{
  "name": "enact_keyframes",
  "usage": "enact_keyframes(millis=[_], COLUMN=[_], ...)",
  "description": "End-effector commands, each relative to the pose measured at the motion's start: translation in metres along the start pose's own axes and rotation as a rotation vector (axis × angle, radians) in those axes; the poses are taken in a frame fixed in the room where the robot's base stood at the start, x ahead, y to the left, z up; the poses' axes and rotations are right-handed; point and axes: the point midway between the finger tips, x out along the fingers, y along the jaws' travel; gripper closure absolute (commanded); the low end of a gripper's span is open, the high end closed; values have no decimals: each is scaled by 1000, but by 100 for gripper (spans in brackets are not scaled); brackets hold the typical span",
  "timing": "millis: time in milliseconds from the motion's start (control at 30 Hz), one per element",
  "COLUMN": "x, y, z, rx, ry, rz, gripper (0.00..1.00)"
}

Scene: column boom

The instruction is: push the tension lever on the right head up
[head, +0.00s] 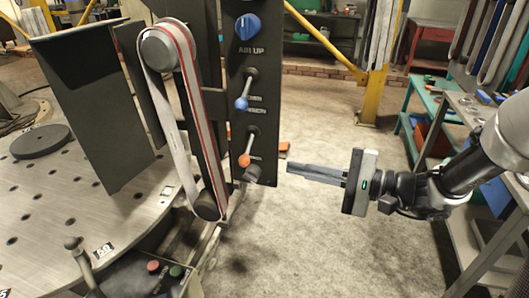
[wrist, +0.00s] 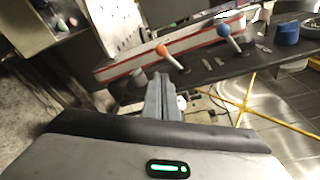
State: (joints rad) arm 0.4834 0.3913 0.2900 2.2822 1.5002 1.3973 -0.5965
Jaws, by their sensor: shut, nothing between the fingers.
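The dark control panel (head: 239,130) stands upright at the centre of the head view. Its blue-tipped lever (head: 241,103) slants down from its pivot, beside a partly hidden label ending in "SION". It also shows in the wrist view (wrist: 224,31). Below it, an orange-tipped lever (head: 244,160) also hangs down; it shows in the wrist view (wrist: 163,50). My gripper (head: 289,167) is shut and empty, right of the panel, near the orange tip's height and below the blue one. In the wrist view its fingers (wrist: 158,76) point towards the panel's orange-lever end, with no visible contact.
A blue knob (head: 248,26) marked "AIR UP" is above the levers. A belt (head: 186,110) on rollers stands left of the panel. A round slotted table (head: 40,200) fills the left. A shelf bench (head: 480,125) stands at right.

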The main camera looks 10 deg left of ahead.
Motion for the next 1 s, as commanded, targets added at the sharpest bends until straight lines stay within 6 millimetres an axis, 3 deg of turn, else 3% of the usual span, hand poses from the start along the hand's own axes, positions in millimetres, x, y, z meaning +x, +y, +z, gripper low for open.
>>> enact_keyframes(millis=[367, 800, 1000], x=[8, 81, 98], y=[1, 3, 2], z=[0, 1, 0], rx=[-1, 0, 0], ry=[-2, -3, 0], rz=[4, 6, 5], gripper=[100, 100, 100])
